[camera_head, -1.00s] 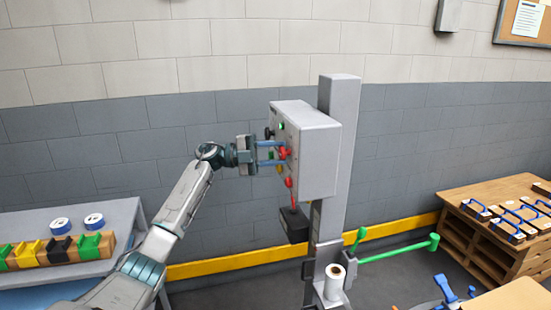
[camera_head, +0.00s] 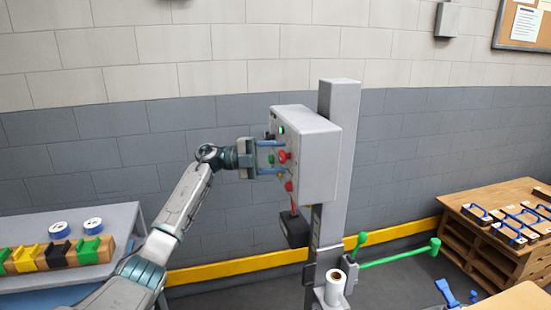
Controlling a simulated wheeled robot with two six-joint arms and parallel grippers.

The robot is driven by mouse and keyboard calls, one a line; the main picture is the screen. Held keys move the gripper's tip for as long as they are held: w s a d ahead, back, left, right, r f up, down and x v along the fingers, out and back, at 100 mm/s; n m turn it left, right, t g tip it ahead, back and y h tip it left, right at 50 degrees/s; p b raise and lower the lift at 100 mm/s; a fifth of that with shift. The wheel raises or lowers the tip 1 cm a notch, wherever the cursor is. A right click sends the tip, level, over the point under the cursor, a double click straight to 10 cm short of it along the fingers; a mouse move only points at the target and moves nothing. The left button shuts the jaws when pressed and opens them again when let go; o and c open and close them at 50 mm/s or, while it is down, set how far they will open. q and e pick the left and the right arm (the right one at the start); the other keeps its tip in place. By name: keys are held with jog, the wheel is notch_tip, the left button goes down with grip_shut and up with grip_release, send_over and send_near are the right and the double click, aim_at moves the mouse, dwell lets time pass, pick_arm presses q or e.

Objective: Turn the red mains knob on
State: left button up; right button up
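A grey control box (camera_head: 318,165) is mounted on a grey post, with its panel facing left. A red knob (camera_head: 285,157) sticks out from the panel. My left gripper (camera_head: 271,157) is level with it; its two blue fingers are spread, one above and one below the knob, with a gap to it. Their tips are close to the panel, and I cannot tell if they touch it. A second red part (camera_head: 289,186) sits lower on the panel. The panel is seen at a steep angle, so the knob's turn position is unclear. My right gripper is out of view.
A black box (camera_head: 293,228) hangs below the panel on a red part.

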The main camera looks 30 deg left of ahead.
pick_arm(q)
jog(key=shift+s+a, duration=0.1)
jog(key=shift+a, duration=0.1)
jog(key=b+v, duration=0.3)
jog(key=v, duration=0.7)
jog(key=shift+a, duration=0.15)
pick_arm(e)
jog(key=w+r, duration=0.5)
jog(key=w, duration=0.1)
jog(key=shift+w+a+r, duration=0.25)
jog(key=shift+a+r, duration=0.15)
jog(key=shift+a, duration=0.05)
pick_arm(q)
jog(key=shift+f, duration=0.1)
